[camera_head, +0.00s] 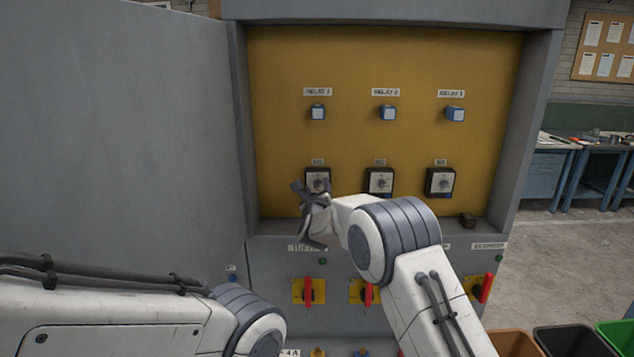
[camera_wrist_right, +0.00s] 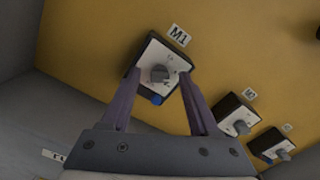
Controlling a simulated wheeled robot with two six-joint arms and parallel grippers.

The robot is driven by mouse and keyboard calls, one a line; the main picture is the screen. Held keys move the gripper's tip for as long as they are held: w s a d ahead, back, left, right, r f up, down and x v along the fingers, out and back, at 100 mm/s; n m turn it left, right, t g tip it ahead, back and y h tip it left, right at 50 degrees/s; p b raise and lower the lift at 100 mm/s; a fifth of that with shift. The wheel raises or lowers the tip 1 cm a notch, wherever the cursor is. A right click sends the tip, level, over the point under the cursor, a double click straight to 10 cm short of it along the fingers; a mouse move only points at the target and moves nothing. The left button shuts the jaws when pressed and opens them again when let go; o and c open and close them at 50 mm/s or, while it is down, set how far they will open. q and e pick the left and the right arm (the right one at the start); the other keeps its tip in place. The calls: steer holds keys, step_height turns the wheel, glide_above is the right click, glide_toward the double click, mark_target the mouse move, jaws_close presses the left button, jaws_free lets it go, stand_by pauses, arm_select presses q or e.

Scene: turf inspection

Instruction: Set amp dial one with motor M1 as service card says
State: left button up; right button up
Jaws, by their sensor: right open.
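The M1 amp dial (camera_head: 318,180) is a dark box with a white face and a grey knob, on the yellow panel below the M1 label. In the right wrist view the M1 dial (camera_wrist_right: 160,75) sits between the fingertips, with its knob showing and a blue part at its lower edge. My right gripper (camera_head: 306,192) is open in front of it, its fingers on either side of the box; contact cannot be told. My left arm shows at the lower left, but its gripper is out of view. No service card can be made out.
Dials M2 (camera_head: 380,181) and M3 (camera_head: 440,182) stand to the right of M1. Blue relays (camera_head: 388,113) line the panel above. Red switches (camera_head: 308,291) are below. The open cabinet door (camera_head: 115,130) fills the left.

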steer(key=shift+w, duration=0.25)
jaws_close()
steer(key=n+b, duration=0.1)
steer(key=b, duration=0.1)
steer(key=n+b, duration=0.2)
steer(key=shift+f+b, duration=0.35)
steer(key=shift+a+n+b, duration=0.1)
steer(key=shift+n+b, duration=0.6)
steer(key=shift+n, duration=0.2)
steer(key=n+b, duration=0.1)
steer(key=n, duration=0.2)
steer(key=shift+r+n, duration=0.1)
steer(key=shift+n, duration=0.2)
steer(key=shift+n+b, duration=0.4)
steer(key=shift+n, duration=1.3)
